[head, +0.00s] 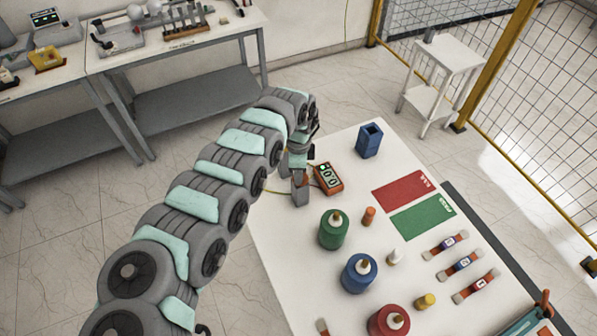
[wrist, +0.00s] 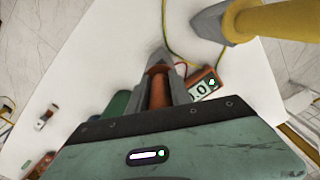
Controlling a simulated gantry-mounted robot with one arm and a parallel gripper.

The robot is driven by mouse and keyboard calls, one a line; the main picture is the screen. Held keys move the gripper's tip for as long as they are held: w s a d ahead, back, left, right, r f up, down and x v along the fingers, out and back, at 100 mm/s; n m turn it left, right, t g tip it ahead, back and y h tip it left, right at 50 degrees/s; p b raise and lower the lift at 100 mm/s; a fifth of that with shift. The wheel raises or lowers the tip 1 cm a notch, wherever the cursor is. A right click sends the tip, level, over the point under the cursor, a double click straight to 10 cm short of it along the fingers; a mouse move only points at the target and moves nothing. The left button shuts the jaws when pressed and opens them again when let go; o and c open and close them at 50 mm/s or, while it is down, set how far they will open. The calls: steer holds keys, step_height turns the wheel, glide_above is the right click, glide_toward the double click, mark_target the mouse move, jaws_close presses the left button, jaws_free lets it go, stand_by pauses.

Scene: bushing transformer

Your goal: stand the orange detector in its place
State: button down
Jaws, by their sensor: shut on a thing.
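The orange detector (wrist: 158,88) shows in the wrist view as an orange-brown bar between the grey fingers. My gripper (wrist: 165,70) is shut on it. In the head view my gripper (head: 299,186) is over the far left part of the white table (head: 280,222), and I cannot make out the detector there. A blue open-topped holder (head: 370,140) stands upright on the table to the right of my gripper, apart from it. I cannot tell whether the detector touches the table.
An orange meter (head: 328,178) with a lit display lies just right of my gripper, with thin leads. Red (head: 404,192) and green (head: 422,218) mats lie flat.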

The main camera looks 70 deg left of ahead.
steer(key=shift+f, duration=0.55)
stand_by(0.4)
steer(key=c, duration=1.1)
jaws_free()
steer(key=shift+r, duration=0.1)
